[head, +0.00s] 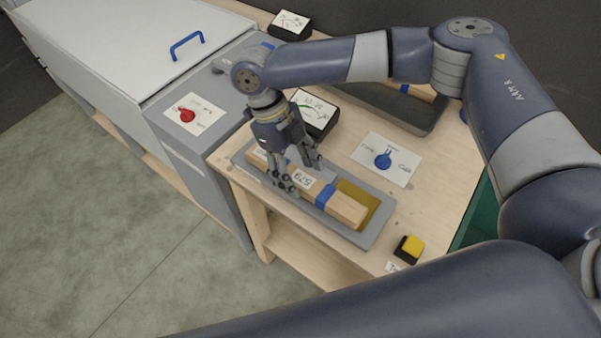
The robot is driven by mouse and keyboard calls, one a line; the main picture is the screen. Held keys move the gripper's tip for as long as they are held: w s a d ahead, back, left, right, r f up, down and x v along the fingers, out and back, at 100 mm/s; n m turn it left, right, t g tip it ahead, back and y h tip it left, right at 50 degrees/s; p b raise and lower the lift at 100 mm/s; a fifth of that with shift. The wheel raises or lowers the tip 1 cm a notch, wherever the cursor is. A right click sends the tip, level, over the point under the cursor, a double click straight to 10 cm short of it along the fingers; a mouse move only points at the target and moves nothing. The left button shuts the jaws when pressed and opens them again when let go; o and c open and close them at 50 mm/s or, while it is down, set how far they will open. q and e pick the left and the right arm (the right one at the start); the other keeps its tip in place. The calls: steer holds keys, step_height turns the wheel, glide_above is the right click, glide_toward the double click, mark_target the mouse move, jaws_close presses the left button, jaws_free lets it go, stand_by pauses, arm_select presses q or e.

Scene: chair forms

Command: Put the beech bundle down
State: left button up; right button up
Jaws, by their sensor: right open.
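The beech bundle (343,206) is a pale wooden block with blue bands and a white label reading what looks like 579. It lies lengthwise in a grey tray (375,233) on the wooden table, with a yellow patch of tray floor showing beside its right end. My right gripper (296,178) is over the left part of the bundle, pointing down with its fingers apart. The fingers hide part of the bundle, and I cannot tell whether they touch it. My left gripper is not in view.
A white-lidded cabinet (110,40) with a blue handle (187,43) stands left, beside a panel with a red knob (186,115). A plate with a blue knob (382,160), a gauge (314,112), a yellow button (412,245) and a dark tray (425,125) are on the table (345,145).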

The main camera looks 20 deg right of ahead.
steer(key=b+v, duration=0.1)
steer(key=v, duration=1)
steer(key=shift+b, duration=0.4)
